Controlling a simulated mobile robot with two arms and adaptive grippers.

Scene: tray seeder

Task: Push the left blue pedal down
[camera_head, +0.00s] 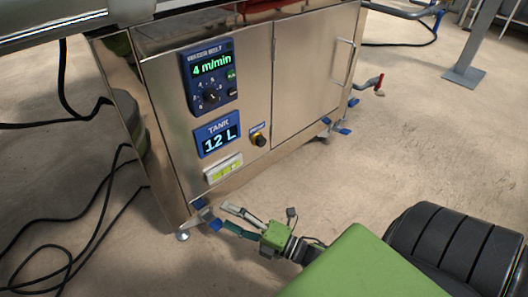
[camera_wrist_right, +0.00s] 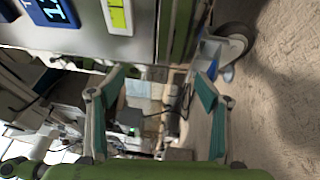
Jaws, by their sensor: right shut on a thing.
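The left blue pedal (camera_head: 215,224) is a small blue tab low at the near bottom corner of the steel machine. In the right wrist view, a blue part (camera_wrist_right: 209,52) shows beside a dark wheel, near the tip of one finger. My right gripper (camera_head: 233,221), green-bodied with teal finger pads, reaches to this corner with its fingertips at the pedal. In its wrist view the fingers (camera_wrist_right: 160,92) stand apart, with the pedal close to one of them. The exact contact is hard to see. My left gripper is not in view.
The steel cabinet (camera_head: 305,85) carries a speed panel (camera_head: 210,75) and a tank display (camera_head: 217,138). Other blue tabs (camera_head: 341,130) sit at its far foot. Black cables (camera_head: 75,220) lie on the left floor. The floor right of the cabinet is mostly clear.

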